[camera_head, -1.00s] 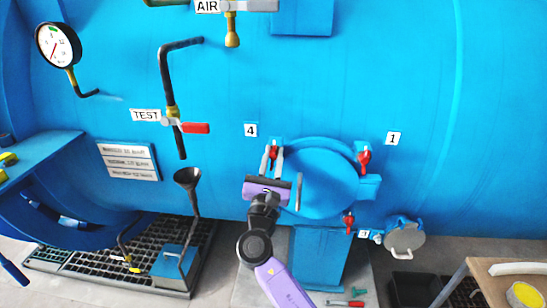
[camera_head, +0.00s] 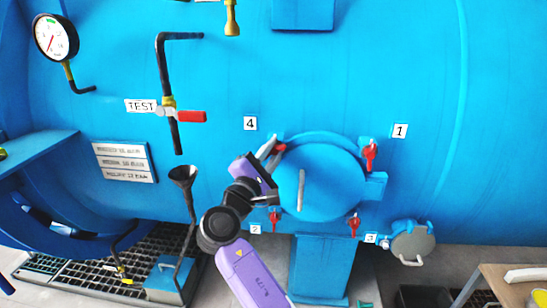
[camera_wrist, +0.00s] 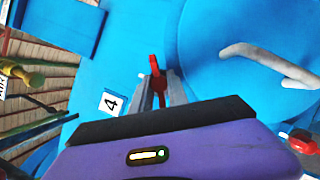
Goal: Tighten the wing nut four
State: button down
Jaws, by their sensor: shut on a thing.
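Wing nut four is red and sits at the upper left of the round blue door (camera_head: 325,180), beside the label 4 (camera_head: 250,123). In the head view its red part (camera_head: 279,148) shows at the tip of my gripper (camera_head: 271,148). In the wrist view the red wing nut (camera_wrist: 155,68) stands between the two grey fingers of my gripper (camera_wrist: 158,92), which are shut on it. Its lower part is hidden by the fingers and the gripper body. My gripper reaches it from the lower left, tilted.
Other red wing nuts are at label 1 (camera_head: 370,154), label 2 (camera_head: 274,220) and label 3 (camera_head: 353,224). A grey door handle (camera_head: 301,190) stands out right of my gripper. A black funnel (camera_head: 183,177) on a pipe stands to the left.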

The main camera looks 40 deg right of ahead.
jog(key=m+g, duration=0.1)
jog(key=m, duration=0.2)
jog(key=m+y+b, duration=0.1)
jog(key=m, duration=0.2)
jog(key=shift+m+g+y, duration=0.3)
jog(key=shift+m+g, duration=0.1)
jog(key=m+y, duration=0.1)
jog(key=m, duration=0.1)
jog(key=m+y, duration=0.1)
jog(key=m, duration=0.2)
jog(key=shift+r+y, duration=0.1)
jog(key=shift+y, duration=0.2)
jog(key=m+y, duration=0.1)
jog(key=m, duration=0.1)
jog(key=m+t+y, duration=0.1)
jog(key=m, duration=0.2)
jog(key=shift+s+t+y+b, duration=0.1)
jog(key=shift+t+y+b, duration=0.2)
jog(key=m+t+y, duration=0.1)
jog(key=m, duration=0.1)
jog(key=m+b, duration=0.1)
jog(key=shift+d+m+t+y, duration=0.1)
jog(key=shift+m+t+y, duration=0.3)
jog(key=c, duration=1.3)
grip_release()
